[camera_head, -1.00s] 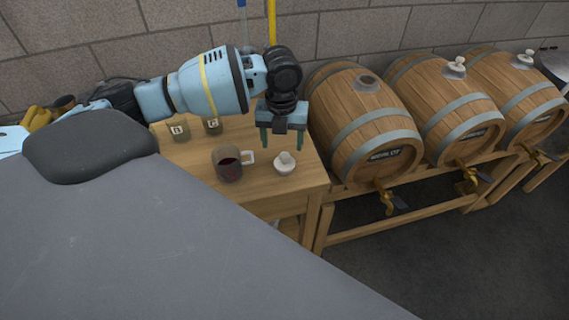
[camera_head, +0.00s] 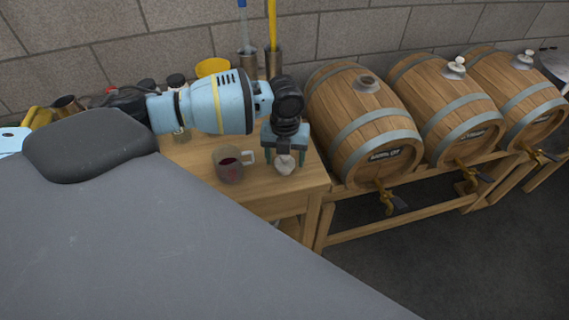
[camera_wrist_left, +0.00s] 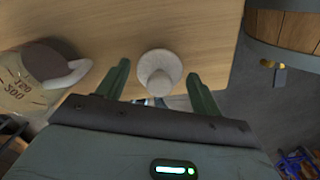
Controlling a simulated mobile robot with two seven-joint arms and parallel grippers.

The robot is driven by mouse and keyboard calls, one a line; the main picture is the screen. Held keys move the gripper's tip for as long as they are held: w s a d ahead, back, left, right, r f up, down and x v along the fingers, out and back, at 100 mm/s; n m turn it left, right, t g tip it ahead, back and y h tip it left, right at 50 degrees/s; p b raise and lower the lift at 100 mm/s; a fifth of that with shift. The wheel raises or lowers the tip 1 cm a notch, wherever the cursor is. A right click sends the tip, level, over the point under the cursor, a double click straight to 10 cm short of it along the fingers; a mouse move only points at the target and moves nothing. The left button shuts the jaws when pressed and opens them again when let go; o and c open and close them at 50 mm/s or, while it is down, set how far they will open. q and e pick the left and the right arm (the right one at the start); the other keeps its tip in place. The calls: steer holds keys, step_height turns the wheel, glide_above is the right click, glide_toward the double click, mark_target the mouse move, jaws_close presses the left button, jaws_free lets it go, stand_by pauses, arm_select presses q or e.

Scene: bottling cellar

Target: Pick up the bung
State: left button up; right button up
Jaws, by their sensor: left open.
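The bung (camera_head: 285,164) is a pale, off-white stopper with a round base and a knob. It stands on the wooden table near its right end. In the left wrist view the bung (camera_wrist_left: 159,72) sits between the two green fingers, with a gap on each side. My left gripper (camera_head: 284,160) is open and reaches down over the bung from above; its fingers (camera_wrist_left: 160,85) also show in the wrist view. In the head view the gripper body partly hides the bung. My right gripper is not in view.
A mug with dark red liquid (camera_head: 229,166) stands on the wooden table (camera_head: 265,200) just left of the bung. Barrels (camera_head: 362,125) lie on a rack to the right; the nearest has an open hole on top. Tools in metal holders (camera_head: 273,62) stand behind.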

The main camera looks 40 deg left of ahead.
arm_select(q)
steer(key=shift+f, duration=0.7)
steer(key=shift+c, duration=0.5)
steer(key=c, duration=0.8)
steer(key=shift+r, duration=0.1)
steer(key=shift+r, duration=0.4)
steer(key=r, duration=0.1)
steer(key=s+r, duration=0.1)
steer(key=shift+d+r, duration=0.1)
steer(key=shift+r, duration=0.25)
steer(key=s+d, duration=0.1)
steer(key=s, duration=0.6)
steer(key=s+d+r, duration=0.1)
steer(key=s+d, duration=0.1)
steer(key=s, duration=0.5)
steer(key=shift+s+d+r+p, duration=0.15)
steer(key=shift+s+d+p, duration=0.15)
steer(key=shift+p, duration=0.1)
